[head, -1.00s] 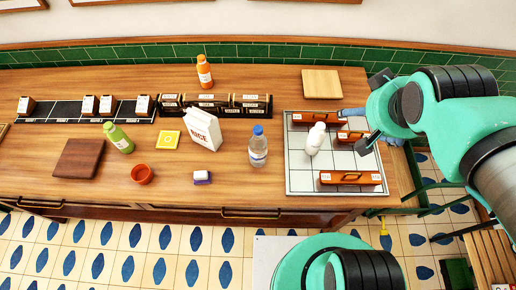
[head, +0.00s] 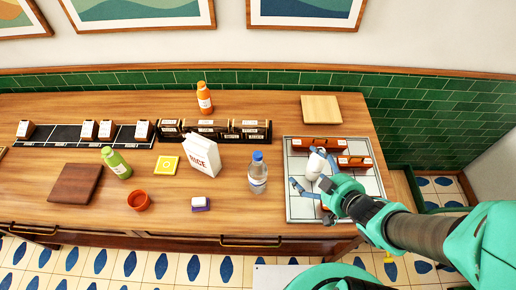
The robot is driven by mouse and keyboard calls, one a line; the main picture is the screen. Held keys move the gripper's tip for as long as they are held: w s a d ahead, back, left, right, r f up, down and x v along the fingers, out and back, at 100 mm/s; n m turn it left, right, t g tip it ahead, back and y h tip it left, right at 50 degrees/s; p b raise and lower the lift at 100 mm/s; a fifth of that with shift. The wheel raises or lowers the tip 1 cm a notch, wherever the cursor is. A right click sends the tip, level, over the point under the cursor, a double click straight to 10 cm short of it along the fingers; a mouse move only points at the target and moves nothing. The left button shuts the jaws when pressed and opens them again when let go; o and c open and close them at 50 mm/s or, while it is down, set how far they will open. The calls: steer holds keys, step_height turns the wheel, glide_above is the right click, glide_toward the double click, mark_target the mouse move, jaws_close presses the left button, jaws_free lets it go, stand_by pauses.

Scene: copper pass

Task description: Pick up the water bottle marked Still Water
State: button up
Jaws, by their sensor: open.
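The clear water bottle (head: 258,174) with a blue cap and a pale label stands upright on the wooden counter, left of the gridded board. Its label text is too small to read. My gripper (head: 301,174) is over the board, to the right of the bottle and apart from it. I cannot tell whether the gripper touches the white bottle. Nothing shows held.
The gridded board (head: 296,212) carries reddish-brown blocks (head: 355,161). A rice bag (head: 201,154), a small purple-and-white block (head: 200,204), an orange bowl (head: 139,201) and a green bottle (head: 117,163) stand left of the water bottle. An orange bottle (head: 204,98) stands behind. Counter just around the water bottle is clear.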

mark_target(261, 171)
steer(key=s+a+f+n+y, duration=0.1)
steer(key=s+a+f+y, duration=0.1)
steer(key=s+a+y, duration=0.2)
steer(key=s+a, duration=0.2)
steer(key=a, duration=0.1)
steer(key=shift+a+f, duration=0.1)
steer(key=b+x, duration=0.3)
steer(key=x, duration=0.5)
steer(key=shift+a+f+g, duration=0.15)
steer(key=shift+f+g, duration=0.1)
steer(key=shift+g, duration=0.05)
stand_by(0.6)
steer(key=shift+w, duration=0.15)
steer(key=shift+b+x, duration=0.85)
steer(key=shift+x, duration=1.75)
steer(key=shift+r, duration=0.1)
steer(key=c, duration=1.8)
